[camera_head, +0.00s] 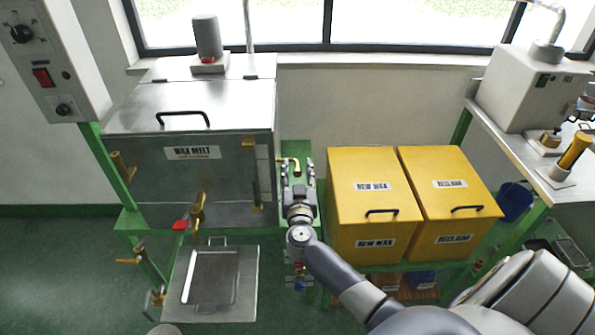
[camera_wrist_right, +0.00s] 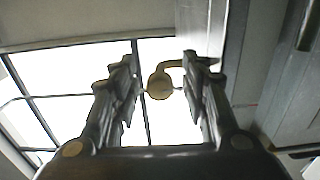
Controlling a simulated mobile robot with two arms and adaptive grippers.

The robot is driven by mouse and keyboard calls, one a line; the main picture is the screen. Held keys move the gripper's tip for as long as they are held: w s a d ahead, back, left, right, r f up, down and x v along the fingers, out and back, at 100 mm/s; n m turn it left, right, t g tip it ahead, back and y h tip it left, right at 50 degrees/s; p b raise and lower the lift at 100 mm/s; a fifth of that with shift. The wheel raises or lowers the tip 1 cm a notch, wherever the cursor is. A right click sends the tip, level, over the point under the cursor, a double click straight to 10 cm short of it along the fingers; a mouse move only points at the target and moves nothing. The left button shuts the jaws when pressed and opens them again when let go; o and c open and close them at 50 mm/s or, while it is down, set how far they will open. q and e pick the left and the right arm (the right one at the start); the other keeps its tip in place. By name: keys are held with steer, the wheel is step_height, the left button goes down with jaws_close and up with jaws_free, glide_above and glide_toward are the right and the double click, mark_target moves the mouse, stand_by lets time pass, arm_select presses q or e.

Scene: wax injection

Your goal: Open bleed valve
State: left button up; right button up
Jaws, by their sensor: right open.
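A brass bent fitting with a round end (camera_head: 294,161), which looks like the bleed valve, sticks out beside the right side of the wax melt tank (camera_head: 190,182). My right gripper (camera_head: 298,172) is open at this fitting. In the right wrist view, the round brass end (camera_wrist_right: 160,85) and its bent stem show between the spread fingers of the right gripper (camera_wrist_right: 158,70), with gaps on both sides. I cannot tell its exact depth between the fingers. My left gripper is not in view.
Yellow bins (camera_head: 372,208) stand close to the right of my right arm. A brass tap (camera_head: 198,208) and a red handle (camera_head: 180,225) are at the tank's front, above a metal tray (camera_head: 211,278). A control box (camera_head: 50,60) hangs at the upper left.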

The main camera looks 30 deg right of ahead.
steer(key=shift+w+d, duration=0.1)
jaws_close()
